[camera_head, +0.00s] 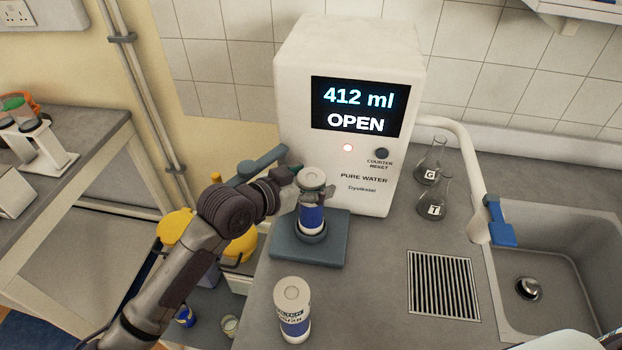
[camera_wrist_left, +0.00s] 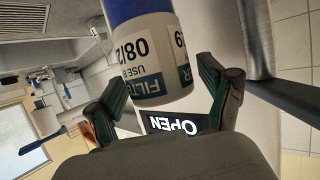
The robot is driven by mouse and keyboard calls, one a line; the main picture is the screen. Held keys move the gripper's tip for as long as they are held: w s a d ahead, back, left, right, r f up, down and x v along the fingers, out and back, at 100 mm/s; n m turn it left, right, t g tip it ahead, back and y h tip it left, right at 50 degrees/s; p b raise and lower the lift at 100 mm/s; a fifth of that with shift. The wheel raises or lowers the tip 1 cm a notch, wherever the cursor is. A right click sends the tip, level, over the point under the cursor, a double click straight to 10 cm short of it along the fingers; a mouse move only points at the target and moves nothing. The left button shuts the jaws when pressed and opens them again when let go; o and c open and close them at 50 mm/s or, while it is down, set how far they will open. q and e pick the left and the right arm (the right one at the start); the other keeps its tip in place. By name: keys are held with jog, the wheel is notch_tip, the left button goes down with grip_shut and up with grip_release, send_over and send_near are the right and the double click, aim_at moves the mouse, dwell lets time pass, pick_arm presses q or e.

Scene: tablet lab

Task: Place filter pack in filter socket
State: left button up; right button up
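One white filter pack with a blue band (camera_head: 312,219) stands upright at the round filter socket (camera_head: 312,238) on the blue-grey base in front of the water unit. Whether it is fully seated cannot be told. My left gripper (camera_head: 306,188) is at its upper part, coming from the left. In the left wrist view, the labelled pack (camera_wrist_left: 160,62) is between the green-padded fingers (camera_wrist_left: 163,88), with gaps visible at its sides. A second filter pack (camera_head: 293,311) stands upright on the counter nearer to me. My right gripper is not in view.
The water unit (camera_head: 345,50) shows "412 ml" and "OPEN". A blue-grey handle (camera_head: 262,163) projects from its left side. Two flasks (camera_head: 431,205), a drain grate (camera_head: 443,285), a tap (camera_head: 499,222) and a sink (camera_head: 575,270) are to the right. Counter between the front pack and grate is clear.

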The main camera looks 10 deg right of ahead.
pick_arm(q)
jog(key=shift+r, duration=0.2)
jog(key=shift+s+a, duration=0.15)
jog(key=shift+a, duration=0.1)
jog(key=b+v, duration=0.2)
jog(key=v, duration=0.9)
jog(key=shift+a+r, duration=0.2)
